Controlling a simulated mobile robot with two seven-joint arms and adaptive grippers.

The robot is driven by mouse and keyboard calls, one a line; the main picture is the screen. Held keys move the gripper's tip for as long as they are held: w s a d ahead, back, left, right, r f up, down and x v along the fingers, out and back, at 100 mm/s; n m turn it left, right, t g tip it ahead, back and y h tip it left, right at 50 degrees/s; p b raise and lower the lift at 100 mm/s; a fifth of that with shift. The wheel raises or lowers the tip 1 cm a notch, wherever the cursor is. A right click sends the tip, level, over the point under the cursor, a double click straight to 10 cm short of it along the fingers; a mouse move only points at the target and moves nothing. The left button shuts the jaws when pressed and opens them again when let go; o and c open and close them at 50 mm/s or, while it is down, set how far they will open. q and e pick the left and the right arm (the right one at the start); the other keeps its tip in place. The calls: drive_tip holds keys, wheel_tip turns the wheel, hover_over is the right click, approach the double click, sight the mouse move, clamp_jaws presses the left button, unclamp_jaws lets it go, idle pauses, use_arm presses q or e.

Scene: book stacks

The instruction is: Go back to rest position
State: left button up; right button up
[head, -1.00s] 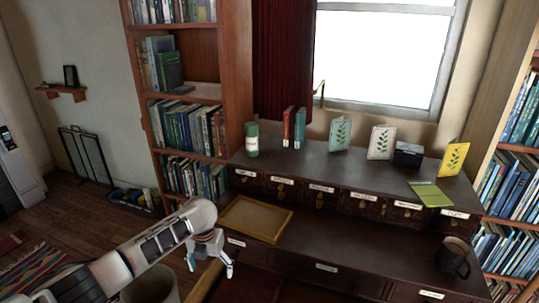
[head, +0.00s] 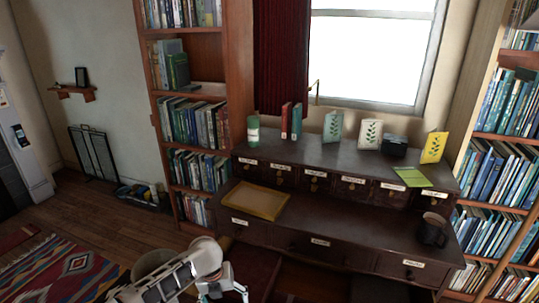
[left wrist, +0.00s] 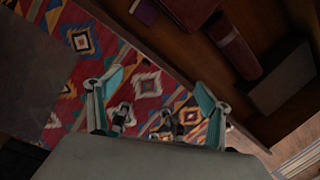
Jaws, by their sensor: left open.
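My left gripper (head: 224,291) is low in the head view, in front of the desk and beside the waste bin. In the left wrist view its two teal-tipped fingers (left wrist: 158,95) stand wide apart with nothing between them. Behind them are the patterned rug and a wooden edge. My right gripper is in neither view.
The dark desk (head: 290,225) has a wooden tray (head: 256,201) and a mug (head: 433,230) on its lower top. Cards, books and a green jar (head: 253,128) stand on its upper shelf. A waste bin (head: 152,262) is beside my arm. The rug (head: 60,272) lies on the left.

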use_arm(q)
drive_tip(key=s+d+f+n+t+h, duration=0.2)
drive_tip(key=s+d+f+n, duration=0.2)
drive_tip(key=s+n, duration=0.35)
drive_tip(key=s+d+f+n+t+h, duration=0.2)
drive_tip(key=s+d+f+n, duration=0.15)
drive_tip(key=s+n, duration=0.4)
drive_tip(key=s+a+r+n+t+y, duration=0.1)
drive_tip(key=s+a+r+n+t, duration=0.1)
drive_tip(key=s+a+n, duration=0.4)
drive_tip(key=s+a+r+n+t+y+b, duration=0.1)
drive_tip(key=s+a+r+n+t, duration=0.2)
drive_tip(key=s+a+n, duration=0.3)
drive_tip(key=a+r+n, duration=0.1)
drive_tip(key=n, duration=0.2)
drive_tip(key=shift+a+r+t+y, duration=0.15)
drive_tip(key=shift+a+t+y, duration=0.15)
drive_tip(key=shift+a, duration=0.05)
drive_tip(key=shift+s, duration=0.15)
